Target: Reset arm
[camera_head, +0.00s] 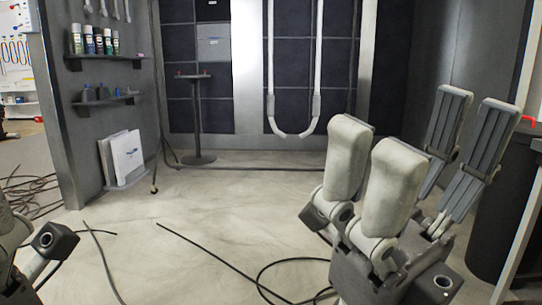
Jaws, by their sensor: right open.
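My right gripper (425,135) stands large in the right foreground with its fingers pointing up. Its pale, rounded finger pads are on the left and its dark ribbed fingers on the right, with a wide gap between them. It is open, and nothing shows between the fingers. Only a piece of my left gripper (45,242) shows at the lower left edge. Its fingers are out of the picture, so I cannot tell how they stand.
Black cables (205,247) lie on the pale floor, with more (25,192) at far left. Wall shelves (105,60) hold several bottles. White panels (123,157) lean below. A small round table (194,120) stands at the back. The middle floor is mostly clear.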

